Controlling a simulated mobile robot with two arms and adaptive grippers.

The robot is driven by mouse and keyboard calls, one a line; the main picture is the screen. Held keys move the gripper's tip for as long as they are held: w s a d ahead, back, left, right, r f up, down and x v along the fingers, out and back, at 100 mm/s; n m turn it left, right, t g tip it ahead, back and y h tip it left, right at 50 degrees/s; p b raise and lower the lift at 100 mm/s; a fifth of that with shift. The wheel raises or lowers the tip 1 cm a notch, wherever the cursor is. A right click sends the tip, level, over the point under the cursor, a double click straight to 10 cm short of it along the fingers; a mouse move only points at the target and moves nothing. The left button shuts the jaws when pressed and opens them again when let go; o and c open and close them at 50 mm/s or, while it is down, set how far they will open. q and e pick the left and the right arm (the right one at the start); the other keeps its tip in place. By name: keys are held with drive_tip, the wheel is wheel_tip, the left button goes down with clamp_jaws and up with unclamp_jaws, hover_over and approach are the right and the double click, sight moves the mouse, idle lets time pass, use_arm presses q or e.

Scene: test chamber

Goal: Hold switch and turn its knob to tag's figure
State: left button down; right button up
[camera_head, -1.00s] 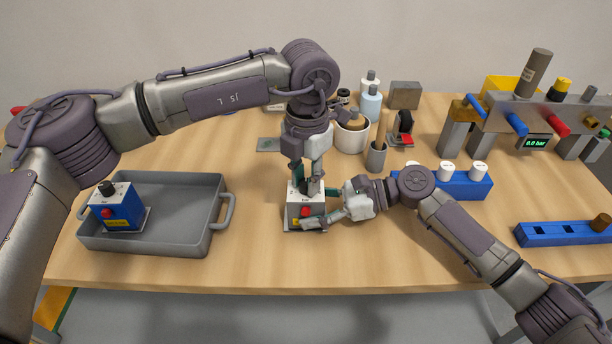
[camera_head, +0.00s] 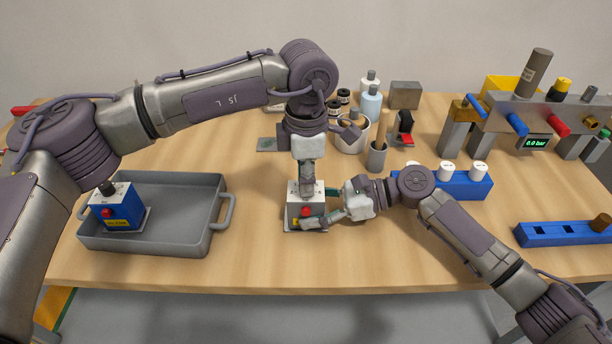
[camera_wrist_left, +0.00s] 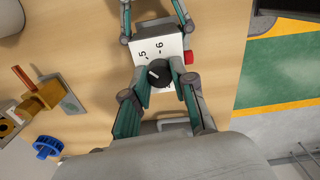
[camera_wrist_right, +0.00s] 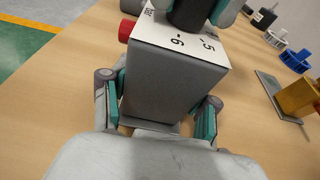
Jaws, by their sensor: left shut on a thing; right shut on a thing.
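The switch is a pale grey box (camera_head: 293,211) with a red button (camera_head: 306,211), standing upright on the table. Its black knob (camera_wrist_left: 160,74) is on top, beside figures 5 and 6 (camera_wrist_left: 150,50). The knob's white mark points roughly toward the 5 side. My left gripper (camera_head: 307,190) comes from above and is shut on the knob, hiding it in the head view. My right gripper (camera_head: 325,217) is shut on the box body (camera_wrist_right: 165,85) from the right, low down. A yellow patch shows low on the box front in the head view; I cannot read any figure there.
A grey tray (camera_head: 190,240) at left holds a blue switch box (camera_head: 122,212). Behind stand a cup (camera_head: 377,157), bottles and a red-and-black tool. A blue rack (camera_head: 465,187) stands behind my right arm. A valve stand (camera_head: 540,112) is at right. The front middle is clear.

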use_arm(q)
drive_tip(key=shift+m, duration=0.3)
idle(0.4)
drive_tip(key=c, duration=0.9)
unclamp_jaws()
drive_tip(key=shift+r, duration=0.15)
wheel_tip(320, 180, up, 12)
drive_tip(key=shift+f, duration=0.15)
use_arm(e)
drive_tip(key=o, duration=1.1)
drive_tip(key=shift+o, duration=0.2)
drive_tip(key=shift+d, duration=0.1)
